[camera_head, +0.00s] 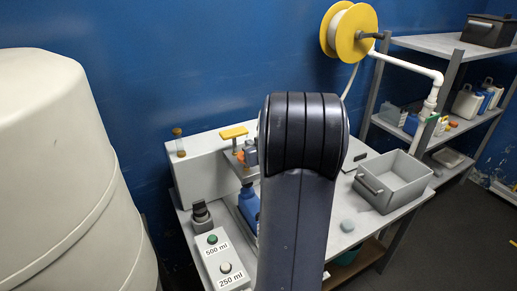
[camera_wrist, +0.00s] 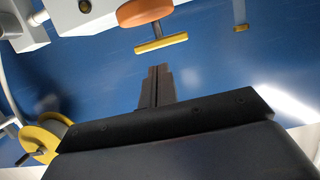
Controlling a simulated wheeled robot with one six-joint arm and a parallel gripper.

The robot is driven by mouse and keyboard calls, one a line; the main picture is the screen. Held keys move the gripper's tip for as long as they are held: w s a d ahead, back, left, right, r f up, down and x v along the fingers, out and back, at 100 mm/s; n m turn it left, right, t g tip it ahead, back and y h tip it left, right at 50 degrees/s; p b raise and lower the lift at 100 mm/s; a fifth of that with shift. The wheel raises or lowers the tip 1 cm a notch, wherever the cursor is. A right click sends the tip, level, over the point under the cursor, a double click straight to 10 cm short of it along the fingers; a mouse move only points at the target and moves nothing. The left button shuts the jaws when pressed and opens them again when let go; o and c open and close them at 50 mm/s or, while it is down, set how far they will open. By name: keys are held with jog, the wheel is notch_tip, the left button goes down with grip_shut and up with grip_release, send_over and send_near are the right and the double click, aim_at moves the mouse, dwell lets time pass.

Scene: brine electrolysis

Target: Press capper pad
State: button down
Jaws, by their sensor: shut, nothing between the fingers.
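The yellow capper pad (camera_head: 233,132) sits on a short post above the grey-white machine on the bench. In the wrist view, which looks upside down, the yellow pad (camera_wrist: 161,43) joins a post and an orange round part (camera_wrist: 145,11). My gripper (camera_wrist: 157,72) is shut and empty, its fingertips pointing toward the pad with a gap in the picture; I cannot tell the depth. In the head view my arm hides most of the gripper. A blue bottle (camera_head: 249,204) stands below the pad, partly hidden by my arm.
A button box (camera_head: 215,262) with 500 ml and 250 ml labels is at the bench front left. A grey bin (camera_head: 393,181) stands on the right. A yellow spool (camera_head: 349,32) hangs above, a shelf is at right, and a large pale tank (camera_head: 62,170) fills the left.

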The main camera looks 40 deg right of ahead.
jog(key=shift+x, duration=0.9)
notch_tip(320, 180, down, 3)
jog(key=shift+s+r, duration=0.1)
jog(key=shift+s, duration=0.1)
jog(key=shift+f, duration=0.55)
jog(key=shift+s+a+f+b, duration=0.1)
jog(key=shift+f+b, duration=1.5)
jog(key=shift+f, duration=0.4)
